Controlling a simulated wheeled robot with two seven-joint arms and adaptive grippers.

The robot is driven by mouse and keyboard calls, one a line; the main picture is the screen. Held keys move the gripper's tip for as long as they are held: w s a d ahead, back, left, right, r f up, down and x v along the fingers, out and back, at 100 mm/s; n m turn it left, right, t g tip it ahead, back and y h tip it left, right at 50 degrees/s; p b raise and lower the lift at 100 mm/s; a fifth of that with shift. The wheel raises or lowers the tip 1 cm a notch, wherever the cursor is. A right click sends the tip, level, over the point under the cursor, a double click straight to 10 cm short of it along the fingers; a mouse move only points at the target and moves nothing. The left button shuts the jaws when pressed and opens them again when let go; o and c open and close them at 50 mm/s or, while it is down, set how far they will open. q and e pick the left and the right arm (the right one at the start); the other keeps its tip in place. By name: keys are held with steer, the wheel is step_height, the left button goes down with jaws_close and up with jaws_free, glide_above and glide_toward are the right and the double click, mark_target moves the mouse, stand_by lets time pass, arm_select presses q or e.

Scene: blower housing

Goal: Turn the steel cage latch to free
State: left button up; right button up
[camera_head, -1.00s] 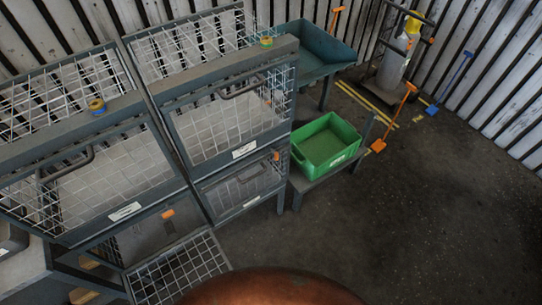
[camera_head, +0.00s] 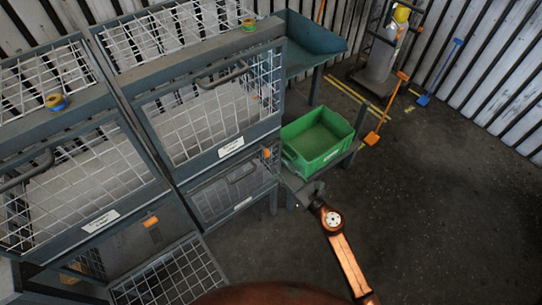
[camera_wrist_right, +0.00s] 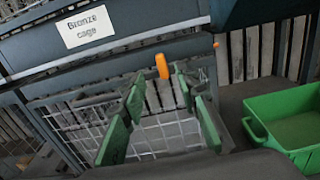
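Two mesh cages stand side by side in the head view. An orange latch (camera_head: 151,222) sits below the left cage's label, which is too small to read. Another orange latch (camera_head: 267,153) is at the right cage's lower right. In the right wrist view an orange latch (camera_wrist_right: 162,66) shows below a "Bronze cage" label (camera_wrist_right: 86,27); I cannot read the word steel anywhere. My right gripper (camera_wrist_right: 160,92) is open and empty, its green-padded fingers spread with the latch beyond them. In the head view the right arm is beside the green crate. My left gripper is out of view.
A green crate (camera_head: 318,142) stands on a low shelf right of the cages. Tape rolls (camera_head: 56,102) (camera_head: 248,24) lie on the cage tops. Door handles (camera_head: 222,74) stick out in front. The floor at right is largely clear.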

mark_target(268, 153)
steer(key=x, duration=0.7)
steer(key=shift+b, duration=0.3)
steer(key=shift+d, duration=0.1)
jaws_close()
